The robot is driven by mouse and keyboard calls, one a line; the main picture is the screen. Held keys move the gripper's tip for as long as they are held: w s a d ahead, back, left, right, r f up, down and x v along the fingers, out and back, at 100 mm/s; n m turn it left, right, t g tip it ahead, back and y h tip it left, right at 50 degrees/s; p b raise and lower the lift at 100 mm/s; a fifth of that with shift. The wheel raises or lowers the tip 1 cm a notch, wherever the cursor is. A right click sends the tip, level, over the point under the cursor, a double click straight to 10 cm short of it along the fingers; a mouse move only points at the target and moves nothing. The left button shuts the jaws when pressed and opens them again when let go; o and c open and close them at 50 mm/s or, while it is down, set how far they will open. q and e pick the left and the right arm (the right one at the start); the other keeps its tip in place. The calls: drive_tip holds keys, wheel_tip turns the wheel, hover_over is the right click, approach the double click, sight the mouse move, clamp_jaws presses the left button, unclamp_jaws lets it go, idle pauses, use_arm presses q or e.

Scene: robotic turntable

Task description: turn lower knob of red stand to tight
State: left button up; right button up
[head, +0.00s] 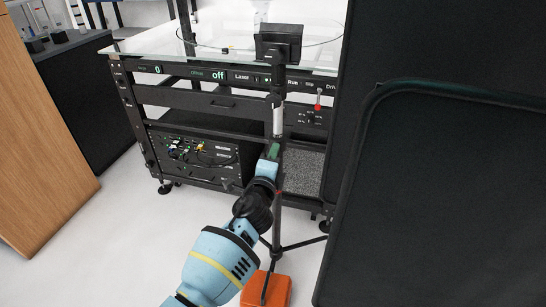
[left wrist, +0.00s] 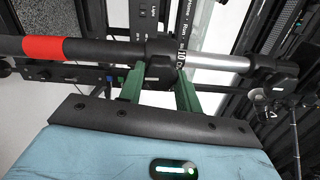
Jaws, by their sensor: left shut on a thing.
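The red stand (head: 278,120) is a thin upright tripod pole with a dark screen on top and a small red band low down. In the left wrist view its pole runs sideways, with the red band (left wrist: 43,49) at left and a silver section at right. A black collar (left wrist: 158,52) sits between these, at the lower knob. My left gripper (head: 273,152) has its green fingers (left wrist: 160,88) at this collar, one on either side, shut on the lower knob. The knob itself is mostly hidden between the fingers. My right gripper is not in view.
A black turntable rack (head: 205,98) with a glass top stands behind the pole. A large black panel (head: 440,190) fills the right side. An orange block (head: 277,290) lies by the tripod's foot. A wooden panel (head: 40,140) stands at left, with open floor between.

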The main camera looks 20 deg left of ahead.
use_arm(q)
drive_tip(key=shift+m, duration=0.4)
drive_tip(key=o, duration=1)
drive_tip(key=s+p, duration=0.2)
drive_tip(key=s, duration=0.5)
drive_tip(key=shift+s+d, duration=0.2)
drive_tip(key=shift+s, duration=0.2)
